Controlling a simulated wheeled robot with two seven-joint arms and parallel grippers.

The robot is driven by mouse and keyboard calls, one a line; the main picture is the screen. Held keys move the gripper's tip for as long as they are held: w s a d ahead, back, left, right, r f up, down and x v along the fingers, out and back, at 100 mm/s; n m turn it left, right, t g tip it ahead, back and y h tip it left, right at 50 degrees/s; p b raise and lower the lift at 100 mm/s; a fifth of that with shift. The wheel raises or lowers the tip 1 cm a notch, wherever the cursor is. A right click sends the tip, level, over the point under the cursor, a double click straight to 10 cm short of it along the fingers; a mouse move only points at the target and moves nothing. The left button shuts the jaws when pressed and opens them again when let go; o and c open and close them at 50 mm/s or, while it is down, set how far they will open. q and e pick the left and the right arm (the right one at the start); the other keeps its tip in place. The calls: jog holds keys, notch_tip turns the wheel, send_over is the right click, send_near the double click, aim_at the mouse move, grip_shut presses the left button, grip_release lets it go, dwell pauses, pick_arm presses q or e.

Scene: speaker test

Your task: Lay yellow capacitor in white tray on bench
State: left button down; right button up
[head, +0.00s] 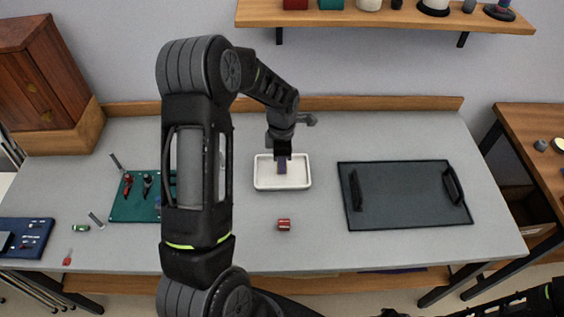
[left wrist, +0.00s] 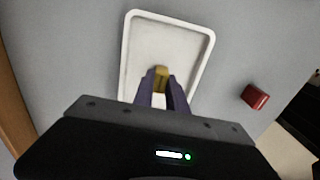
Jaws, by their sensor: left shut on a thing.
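The white tray (head: 262,186) stands on the grey bench (head: 330,255) near its middle; it also shows in the left wrist view (left wrist: 125,62). My left gripper (head: 282,170) points down over the tray. In the left wrist view its fingers (left wrist: 162,92) are shut on the yellow capacitor (left wrist: 161,74), which shows between the fingertips against the tray floor. Whether the capacitor touches the floor I cannot tell. In the head view it is mostly hidden by the gripper.
A red component (head: 284,225) lies in front of the white tray. A dark tray with handles (head: 405,195) is to the right. A green board (head: 130,205) with tools and a blue board (head: 28,238) are to the left. The bench between the two trays is clear.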

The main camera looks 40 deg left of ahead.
pick_arm(q)
jog(key=shift+f, duration=0.15)
jog(key=shift+f, duration=0.1)
jog(key=shift+f+b, duration=0.15)
jog(key=shift+b, duration=0.15)
jog(key=c, duration=1.3)
grip_release()
jog(key=shift+c, duration=0.2)
jog(key=shift+r, duration=0.2)
notch_tip(320, 180, up, 12)
jog(key=shift+b, duration=0.4)
